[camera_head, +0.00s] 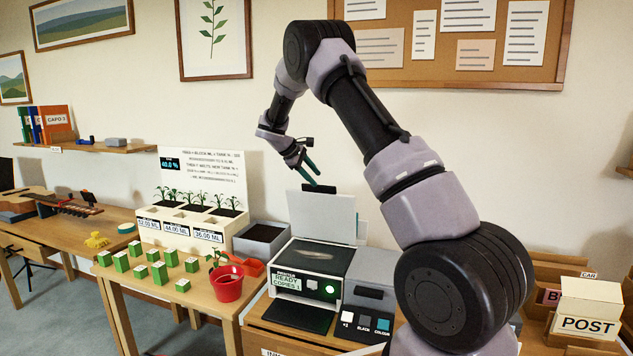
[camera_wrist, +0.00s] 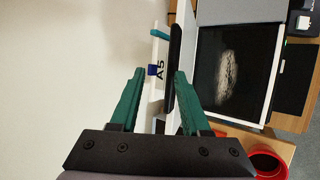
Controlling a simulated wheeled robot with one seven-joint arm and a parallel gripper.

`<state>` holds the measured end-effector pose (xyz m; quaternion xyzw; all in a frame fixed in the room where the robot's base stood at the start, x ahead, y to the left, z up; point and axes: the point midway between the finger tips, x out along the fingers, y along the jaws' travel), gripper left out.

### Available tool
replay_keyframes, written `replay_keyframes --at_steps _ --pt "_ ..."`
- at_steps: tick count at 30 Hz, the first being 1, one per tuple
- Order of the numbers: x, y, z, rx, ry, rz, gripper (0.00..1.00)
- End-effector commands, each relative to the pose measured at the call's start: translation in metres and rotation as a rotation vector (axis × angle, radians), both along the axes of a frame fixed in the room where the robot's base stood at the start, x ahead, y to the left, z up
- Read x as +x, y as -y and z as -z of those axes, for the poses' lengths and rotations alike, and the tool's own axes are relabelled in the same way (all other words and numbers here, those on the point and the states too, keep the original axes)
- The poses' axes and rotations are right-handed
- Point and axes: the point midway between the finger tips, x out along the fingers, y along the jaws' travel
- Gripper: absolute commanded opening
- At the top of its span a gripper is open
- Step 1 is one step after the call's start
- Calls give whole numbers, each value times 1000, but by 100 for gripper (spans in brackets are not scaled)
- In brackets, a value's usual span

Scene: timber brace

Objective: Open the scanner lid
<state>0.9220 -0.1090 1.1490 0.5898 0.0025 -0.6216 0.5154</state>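The scanner lid (camera_head: 322,213) is a pale panel standing raised, nearly upright, at the back of the printer-scanner (camera_head: 308,268). The lid's dark handle (camera_head: 318,188) is on its top edge. The scanner glass (camera_head: 318,257) is uncovered, with a pale mark or object on it; the glass also shows in the wrist view (camera_wrist: 262,75). My gripper (camera_head: 312,165) is just above the handle. In the wrist view its teal fingers (camera_wrist: 159,76) are apart, with the dark handle (camera_wrist: 175,62) close to the right fingertip; contact is unclear.
A red pot (camera_head: 227,284) and several green-and-white blocks (camera_head: 140,271) stand left of the scanner. A planter with seedlings (camera_head: 195,222) is behind them. A grey box (camera_head: 371,292) is right of the glass. A POST box (camera_head: 588,308) is far right.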

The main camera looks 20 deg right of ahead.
Motion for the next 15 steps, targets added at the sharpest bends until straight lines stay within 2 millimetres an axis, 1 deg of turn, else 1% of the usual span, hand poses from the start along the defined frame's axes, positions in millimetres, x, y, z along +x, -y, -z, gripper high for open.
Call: replay_keyframes --at_steps 1,3,9,15 --pt "-2 -9 -9 1 2 -4 45" --pt "-5 -18 -20 1 3 -3 45" --pt "-14 -41 -46 2 0 -2 45" --pt "-19 -52 -58 1 -3 1 45"
